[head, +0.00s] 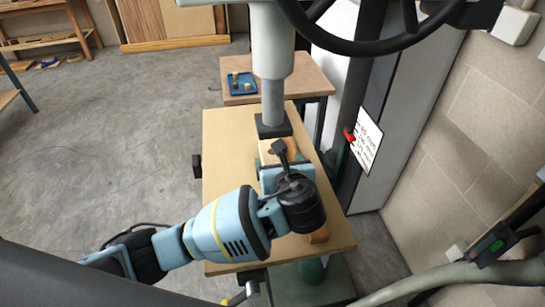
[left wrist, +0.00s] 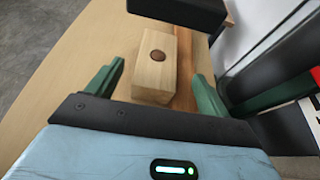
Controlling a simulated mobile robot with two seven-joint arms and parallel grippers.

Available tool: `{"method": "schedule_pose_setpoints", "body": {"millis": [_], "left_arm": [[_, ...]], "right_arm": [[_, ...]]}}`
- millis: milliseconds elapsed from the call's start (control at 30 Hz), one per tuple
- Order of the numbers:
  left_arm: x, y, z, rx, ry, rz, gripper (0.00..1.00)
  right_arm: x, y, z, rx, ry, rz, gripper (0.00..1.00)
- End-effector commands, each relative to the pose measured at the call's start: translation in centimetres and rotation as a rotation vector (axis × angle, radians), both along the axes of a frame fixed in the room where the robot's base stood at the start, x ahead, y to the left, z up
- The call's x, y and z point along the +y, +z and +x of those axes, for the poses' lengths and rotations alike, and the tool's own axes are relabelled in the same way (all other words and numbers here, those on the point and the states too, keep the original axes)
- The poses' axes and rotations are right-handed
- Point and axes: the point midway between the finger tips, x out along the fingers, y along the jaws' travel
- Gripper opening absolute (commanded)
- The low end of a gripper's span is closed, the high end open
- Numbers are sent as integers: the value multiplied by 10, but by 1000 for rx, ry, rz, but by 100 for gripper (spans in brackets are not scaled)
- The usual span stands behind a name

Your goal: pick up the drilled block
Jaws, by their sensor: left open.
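The drilled block (left wrist: 153,82) is a pale wooden block with a dark round hole in its top face. In the left wrist view it stands on the wooden table between the two green fingers of my left gripper (left wrist: 158,74). The fingers are open, with gaps on both sides of the block. In the head view my left gripper (head: 274,170) is over the table's middle, and it and the wrist hide most of the block; a pale bit (head: 266,151) shows beyond it. My right gripper is not in view.
A reddish wooden strip (left wrist: 184,70) runs close along the block's right side on the table (head: 226,148). A machine's black-ended column (head: 273,127) stands just beyond the block. A blue tray (head: 242,83) with small pieces is on a farther table. The table's left part is clear.

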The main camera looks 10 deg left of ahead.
Motion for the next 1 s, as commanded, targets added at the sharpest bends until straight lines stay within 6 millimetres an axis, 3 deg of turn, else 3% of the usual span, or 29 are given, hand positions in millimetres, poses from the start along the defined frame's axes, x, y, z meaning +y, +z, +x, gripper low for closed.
{"method": "schedule_pose_setpoints", "body": {"millis": [167,500,767,1000], "left_arm": [[4,-4,6,-1,2,1,80],[20,-21,39,-3,1,1,80],[21,-23,41,-2,-1,0,80],[21,-23,41,-2,-1,0,51]], "right_arm": [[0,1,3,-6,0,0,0],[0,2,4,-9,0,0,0],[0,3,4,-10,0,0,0],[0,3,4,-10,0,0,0]]}}
